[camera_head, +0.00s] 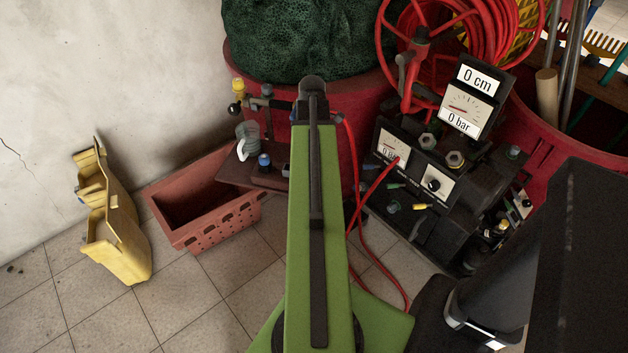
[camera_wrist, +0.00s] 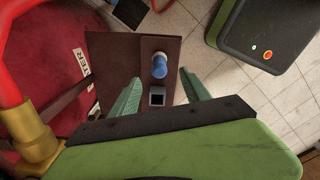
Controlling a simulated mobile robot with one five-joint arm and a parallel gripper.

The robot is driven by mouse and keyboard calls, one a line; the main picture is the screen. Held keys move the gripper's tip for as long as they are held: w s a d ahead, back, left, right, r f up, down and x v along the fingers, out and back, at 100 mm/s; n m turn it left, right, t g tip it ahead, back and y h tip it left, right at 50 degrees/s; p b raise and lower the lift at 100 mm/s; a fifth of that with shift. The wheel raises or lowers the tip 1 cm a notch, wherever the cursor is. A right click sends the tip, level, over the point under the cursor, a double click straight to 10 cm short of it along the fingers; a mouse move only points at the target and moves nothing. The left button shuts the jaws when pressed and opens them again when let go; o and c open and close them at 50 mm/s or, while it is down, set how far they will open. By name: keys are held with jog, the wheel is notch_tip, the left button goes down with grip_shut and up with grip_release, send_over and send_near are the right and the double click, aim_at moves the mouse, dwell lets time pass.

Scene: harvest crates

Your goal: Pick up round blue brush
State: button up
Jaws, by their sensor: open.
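The round blue brush (camera_head: 264,161) is a small blue, round-topped piece on a brown board (camera_head: 232,172). It also shows in the wrist view as a blue cylinder (camera_wrist: 159,66) on the same board (camera_wrist: 110,62). In the wrist view my gripper (camera_wrist: 159,76) is open, with one green finger on each side of the brush's line. The brush shows between the fingertips, and no contact is visible. How high the fingers are above the board I cannot tell. In the head view my arm hides the fingers.
A small dark square piece (camera_wrist: 157,97) lies close to the brush. A grey cylindrical item (camera_head: 247,140) stands on the board. A terracotta crate (camera_head: 215,232) and yellow bins (camera_head: 120,250) are at left. A red tub (camera_head: 375,95) and a gauge machine (camera_head: 435,185) with red hoses are at right.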

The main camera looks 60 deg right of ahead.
notch_tip(320, 180, down, 10)
jog(key=b, duration=0.8)
jog(key=shift+r, duration=0.3)
grip_shut()
